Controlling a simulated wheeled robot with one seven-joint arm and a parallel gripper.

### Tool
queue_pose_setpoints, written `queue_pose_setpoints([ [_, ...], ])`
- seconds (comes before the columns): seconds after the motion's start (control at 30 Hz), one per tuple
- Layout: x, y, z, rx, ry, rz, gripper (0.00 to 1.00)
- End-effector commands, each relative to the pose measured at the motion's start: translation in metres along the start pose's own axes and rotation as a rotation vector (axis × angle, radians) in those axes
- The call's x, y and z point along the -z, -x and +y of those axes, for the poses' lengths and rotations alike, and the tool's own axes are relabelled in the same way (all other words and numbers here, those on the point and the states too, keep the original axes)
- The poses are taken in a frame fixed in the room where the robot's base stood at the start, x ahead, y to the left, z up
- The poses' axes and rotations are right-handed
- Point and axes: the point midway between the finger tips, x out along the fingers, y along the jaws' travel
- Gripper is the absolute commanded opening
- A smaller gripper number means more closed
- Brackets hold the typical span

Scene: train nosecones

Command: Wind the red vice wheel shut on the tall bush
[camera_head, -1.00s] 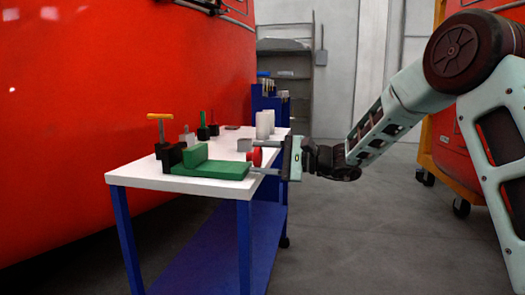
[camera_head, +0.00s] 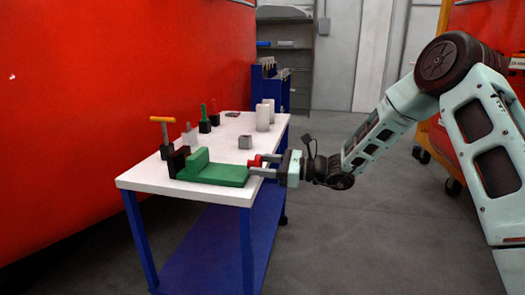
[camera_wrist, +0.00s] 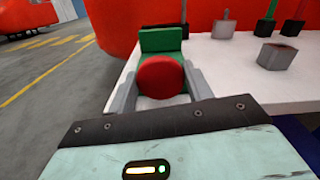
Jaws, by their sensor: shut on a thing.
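The green vice (camera_head: 220,176) lies along the near edge of the white table, with an upright green block and a dark end piece (camera_head: 178,162) at its left. Its red wheel (camera_head: 255,161) faces right, towards my arm. My gripper (camera_head: 256,167) reaches in from the right and is shut on the wheel. In the wrist view the red wheel (camera_wrist: 160,76) sits between the two grey fingers, with the green vice (camera_wrist: 161,39) behind it. Two pale upright cylinders (camera_head: 263,118) stand at the table's back right. I cannot tell which thing is the tall bush, or whether one is in the vice.
A small grey block (camera_head: 245,142) with a hole stands on the white table (camera_head: 150,181) behind the vice. An orange-handled tool (camera_head: 163,132) and several dark-based tools line the far side. A large red body (camera_head: 120,80) rises behind the table.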

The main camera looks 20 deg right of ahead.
Motion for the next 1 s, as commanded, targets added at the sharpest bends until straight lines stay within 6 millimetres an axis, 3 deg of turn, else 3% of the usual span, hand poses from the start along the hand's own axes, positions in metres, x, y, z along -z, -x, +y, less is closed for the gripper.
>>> queue_pose_setpoints([
  [0.5,-0.0026,0.0012,-0.0011,0.001,-0.428,0.003,0.27],
  [1.0,0.0024,0.0012,-0.0008,0.001,-0.571,0.005,0.27],
])
